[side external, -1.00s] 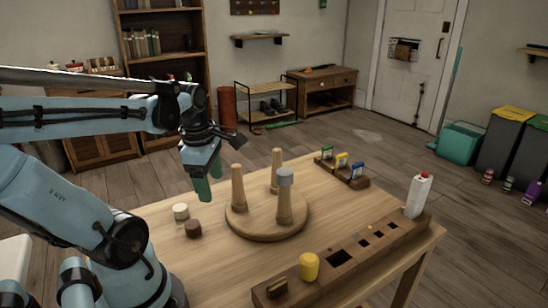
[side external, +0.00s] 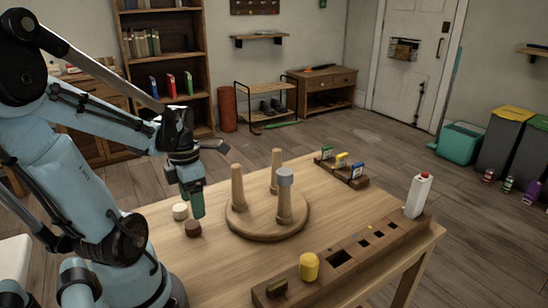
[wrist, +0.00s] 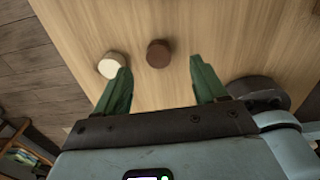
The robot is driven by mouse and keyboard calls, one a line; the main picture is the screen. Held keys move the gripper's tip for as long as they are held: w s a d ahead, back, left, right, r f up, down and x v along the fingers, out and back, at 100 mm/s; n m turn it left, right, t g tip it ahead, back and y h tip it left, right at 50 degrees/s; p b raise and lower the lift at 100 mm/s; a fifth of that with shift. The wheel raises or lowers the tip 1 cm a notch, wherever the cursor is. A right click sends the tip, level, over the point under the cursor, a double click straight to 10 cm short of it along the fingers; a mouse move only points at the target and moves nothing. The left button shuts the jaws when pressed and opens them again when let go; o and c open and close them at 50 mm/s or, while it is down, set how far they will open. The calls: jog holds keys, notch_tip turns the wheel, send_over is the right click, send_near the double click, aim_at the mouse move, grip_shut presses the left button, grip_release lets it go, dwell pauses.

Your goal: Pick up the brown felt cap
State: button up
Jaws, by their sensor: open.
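The brown felt cap (side external: 193,229) is a small dark brown round piece on the wooden table. It also shows in the wrist view (wrist: 158,54), ahead of my fingertips and between their lines. My gripper (side external: 192,207) has green fingers pointing down just above the brown cap in the side view. In the wrist view the fingers (wrist: 158,72) are spread apart with nothing between them. A cream cap (side external: 180,211) lies close beside the brown one, and in the wrist view it (wrist: 110,65) is near the left fingertip.
A round wooden base (side external: 267,229) with three upright pegs stands right of my gripper; a grey cap (side external: 285,177) tops one peg. A long slotted wooden block (side external: 355,262) runs along the right side, with a yellow cylinder (side external: 309,266) and a white bottle (side external: 418,196).

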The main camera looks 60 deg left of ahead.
aim_at(195, 223)
jog(key=shift+s+a+f, duration=0.1)
jog(key=shift+f, duration=1.5)
jog(key=shift+s+a+f, duration=0.1)
jog(key=shift+f, duration=1.5)
jog(key=shift+c, duration=0.3)
jog(key=c, duration=0.9)
